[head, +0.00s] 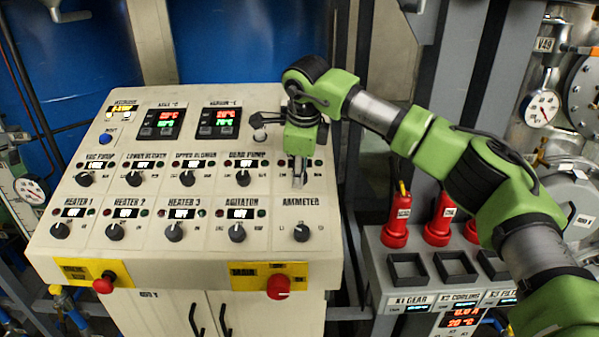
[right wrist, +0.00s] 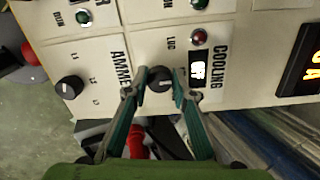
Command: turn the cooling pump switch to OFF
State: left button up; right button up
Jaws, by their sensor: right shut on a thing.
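The cooling pump switch is a small black round knob (right wrist: 160,78) on the cream panel, seen in the right wrist view beside the label COOLING. My right gripper (right wrist: 159,86) is shut on this knob, one finger on each side. In the head view my right gripper (head: 299,182) points down at the right end of the upper knob row and hides the knob. A small lit display (right wrist: 197,70) sits beside the knob; its text is too small to read surely. My left gripper is not in view.
The cream control panel (head: 75,240) carries several other knobs, including the ammeter knob (head: 301,233) just below my gripper. Red stop buttons (head: 278,287) stick out at its front edge. Red bottles (head: 397,220) stand in a grey rack to the right.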

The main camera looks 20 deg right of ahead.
jog(key=o, duration=1.1)
jog(key=shift+r, duration=0.15)
jog(key=v, duration=1.2)
